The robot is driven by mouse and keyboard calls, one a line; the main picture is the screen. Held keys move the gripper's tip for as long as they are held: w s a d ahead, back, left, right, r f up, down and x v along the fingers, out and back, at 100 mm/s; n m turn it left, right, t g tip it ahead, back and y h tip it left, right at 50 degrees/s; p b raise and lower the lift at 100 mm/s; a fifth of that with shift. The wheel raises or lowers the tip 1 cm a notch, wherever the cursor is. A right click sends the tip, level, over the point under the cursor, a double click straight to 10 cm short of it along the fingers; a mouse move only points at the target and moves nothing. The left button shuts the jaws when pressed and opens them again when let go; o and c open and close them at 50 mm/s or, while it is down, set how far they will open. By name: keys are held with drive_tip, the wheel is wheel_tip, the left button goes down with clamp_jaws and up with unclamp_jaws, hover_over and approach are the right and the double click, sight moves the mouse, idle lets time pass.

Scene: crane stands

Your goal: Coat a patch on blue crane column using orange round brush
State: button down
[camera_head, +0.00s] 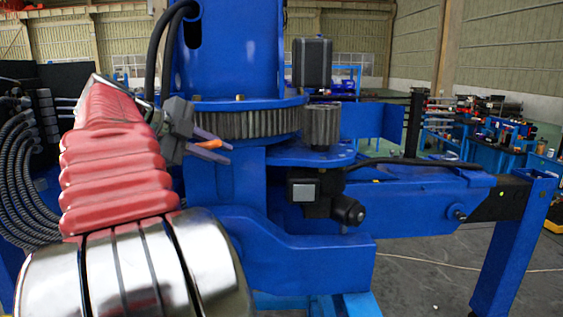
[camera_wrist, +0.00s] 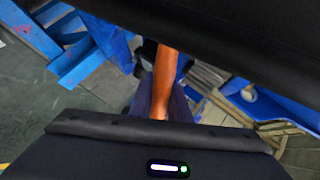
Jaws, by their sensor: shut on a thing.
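The blue crane column (camera_head: 228,50) stands upright in the upper middle of the head view, above a toothed slewing ring. My gripper (camera_head: 210,145) is in front of the crane just below that ring, left of the picture's middle. Its fingers are shut on the orange round brush (camera_head: 209,143), of which only a small orange piece shows between them. In the wrist view the brush's orange handle (camera_wrist: 164,82) runs down the middle of the picture. The bristles cannot be made out in either view. I cannot tell whether the brush touches the crane.
Black hoses (camera_head: 168,45) run beside the column on the left. A black motor (camera_head: 312,63) and a grey pinion (camera_head: 321,126) stand right of the ring. A blue outrigger beam (camera_head: 400,195) extends right to a leg (camera_head: 515,245). Grey floor is open at lower right.

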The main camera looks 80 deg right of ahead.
drive_tip(key=s+a+m+g+y, duration=0.1)
drive_tip(key=s+a+m, duration=0.2)
drive_tip(key=s, duration=0.5)
drive_tip(key=s+a+m+g+y, duration=0.1)
drive_tip(key=s+a+m+y, duration=0.1)
drive_tip(key=s+m, duration=0.3)
drive_tip(key=s+a+r, duration=0.1)
drive_tip(key=s, duration=0.1)
drive_tip(key=shift+s+a+g, duration=0.2)
drive_tip(key=shift+s+g, duration=0.15)
drive_tip(key=shift+g, duration=0.05)
drive_tip(key=shift+w+d, duration=0.1)
drive_tip(key=shift+w+d, duration=0.5)
drive_tip(key=shift+d, duration=0.35)
drive_tip(key=shift+w+d, duration=0.55)
drive_tip(key=shift+d, duration=0.25)
drive_tip(key=shift+w+d, duration=0.5)
drive_tip(key=shift+d, duration=0.35)
drive_tip(key=shift+w+d, duration=0.7)
drive_tip(key=shift+d, duration=0.35)
drive_tip(key=shift+s+d, duration=0.5)
drive_tip(key=shift+s, duration=0.3)
drive_tip(key=shift+s+d, duration=0.45)
drive_tip(key=shift+s, duration=0.3)
